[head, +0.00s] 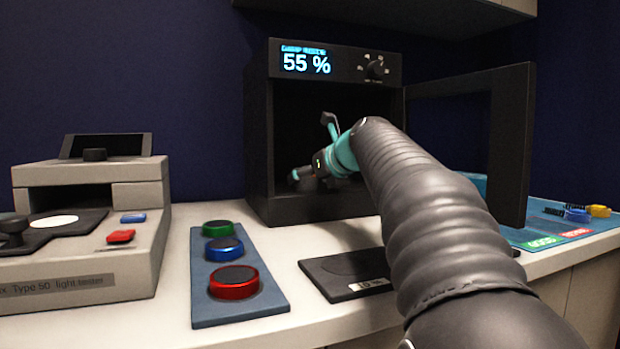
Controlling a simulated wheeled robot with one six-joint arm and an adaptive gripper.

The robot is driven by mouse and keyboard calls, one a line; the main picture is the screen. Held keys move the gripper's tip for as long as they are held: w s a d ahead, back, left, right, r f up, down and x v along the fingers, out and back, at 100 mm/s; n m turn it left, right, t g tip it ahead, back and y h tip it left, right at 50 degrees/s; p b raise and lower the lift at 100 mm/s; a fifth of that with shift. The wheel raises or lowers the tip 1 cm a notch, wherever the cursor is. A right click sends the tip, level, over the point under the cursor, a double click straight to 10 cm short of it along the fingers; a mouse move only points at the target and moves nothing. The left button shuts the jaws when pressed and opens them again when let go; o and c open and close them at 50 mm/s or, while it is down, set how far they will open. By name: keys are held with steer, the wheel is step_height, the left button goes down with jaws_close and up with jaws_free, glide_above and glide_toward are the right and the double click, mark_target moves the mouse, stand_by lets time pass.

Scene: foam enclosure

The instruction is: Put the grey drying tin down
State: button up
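My gripper (303,175) is inside the open dark cabinet (262,150), reached in from the right, low and near the cabinet floor. Its fingertips are small and dark against the dark interior, so I cannot tell whether they are open or shut. A dark rounded shape shows at the fingertips, but I cannot tell whether it is the grey drying tin or part of the gripper. No grey tin is clearly visible elsewhere. The cabinet display (306,63) reads 55 %.
The cabinet door (515,145) stands open at right. A blue tray (240,305) holds green, blue and red round tins. A dark flat pad (330,278) lies before the cabinet, partly behind my arm. A grey tester (85,235) stands left; a blue mat (520,236) lies right.

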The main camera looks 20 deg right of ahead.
steer(key=shift+s+r, duration=0.2)
steer(key=shift+r, duration=0.1)
steer(key=v, duration=1.1)
steer(key=shift+s+p, duration=0.25)
steer(key=shift+p, duration=0.15)
steer(key=shift+r, duration=0.15)
stand_by(0.4)
